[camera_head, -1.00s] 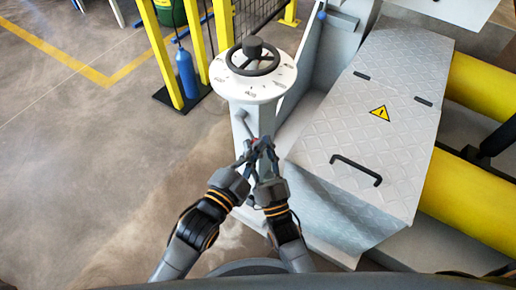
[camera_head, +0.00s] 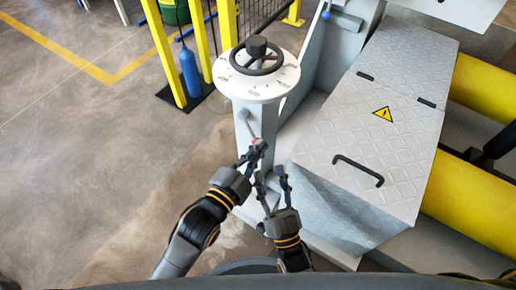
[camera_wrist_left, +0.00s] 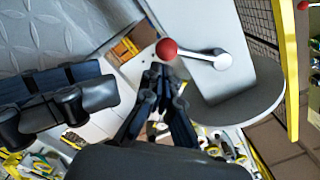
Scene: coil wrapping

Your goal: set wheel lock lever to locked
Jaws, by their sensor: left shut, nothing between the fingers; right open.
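The wheel lock lever (camera_head: 243,115) is a short metal arm on the white pedestal (camera_head: 244,135), below the round dial and black handwheel (camera_head: 256,57). Its red ball knob (camera_wrist_left: 167,48) shows clearly in the left wrist view, with the metal arm (camera_wrist_left: 198,54) running right to its pivot. My left gripper (camera_head: 257,150) is shut and empty, its fingertips close to the knob; contact cannot be told. In the left wrist view the left fingertips (camera_wrist_left: 161,72) lie just below the knob. My right gripper (camera_head: 273,178) is open and empty, lower and to the right.
A grey tread-plate cover (camera_head: 375,115) with a black handle (camera_head: 358,170) stands to the right. Yellow rollers (camera_head: 470,195) lie beyond it. Yellow posts and a blue cylinder (camera_head: 190,70) stand behind left. The floor (camera_head: 95,150) at left is clear.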

